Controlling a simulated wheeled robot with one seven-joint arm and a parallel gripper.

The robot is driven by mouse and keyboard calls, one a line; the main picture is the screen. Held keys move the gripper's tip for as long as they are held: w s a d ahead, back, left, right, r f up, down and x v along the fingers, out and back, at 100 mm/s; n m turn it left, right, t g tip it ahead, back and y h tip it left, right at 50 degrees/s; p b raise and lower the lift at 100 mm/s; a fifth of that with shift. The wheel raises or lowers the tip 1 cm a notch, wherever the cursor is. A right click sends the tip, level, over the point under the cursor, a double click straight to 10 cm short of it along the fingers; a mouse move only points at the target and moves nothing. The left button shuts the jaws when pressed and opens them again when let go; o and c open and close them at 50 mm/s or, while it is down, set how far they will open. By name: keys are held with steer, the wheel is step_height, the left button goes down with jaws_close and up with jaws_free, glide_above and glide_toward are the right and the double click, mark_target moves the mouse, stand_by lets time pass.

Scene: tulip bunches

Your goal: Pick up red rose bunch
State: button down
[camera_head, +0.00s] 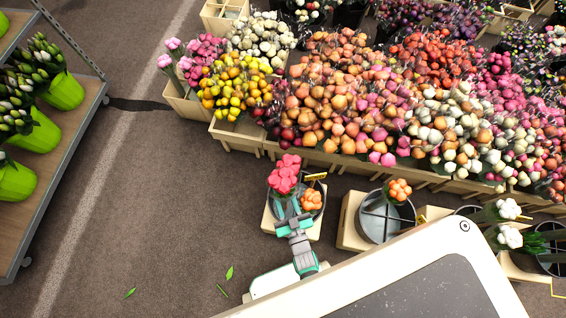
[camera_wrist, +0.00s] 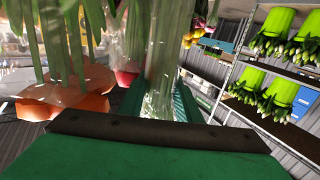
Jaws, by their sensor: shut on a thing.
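The red rose bunch (camera_head: 285,174) is at my gripper (camera_head: 291,208) in the head view, above a round grey bucket. In the wrist view its clear-wrapped green stems (camera_wrist: 163,85) run between the two teal fingers of my gripper (camera_wrist: 158,104), which is shut on them. The red blooms are not clearly seen in the wrist view. An orange bunch (camera_head: 311,199) stands in the same bucket, just right of the red one. I cannot tell whether the red bunch's stem ends are clear of the bucket.
The grey bucket (camera_head: 318,212) sits in a wooden crate. A second bucket (camera_head: 379,229) with an orange bunch stands to its right. Crates packed with flowers fill the back. A shelf rack (camera_head: 62,166) with green pots is at left. The floor (camera_head: 150,215) between is mostly clear.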

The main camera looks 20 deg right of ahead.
mark_target(283, 182)
step_height(283, 182, up, 14)
steer(key=shift+f, duration=0.1)
stand_by(0.5)
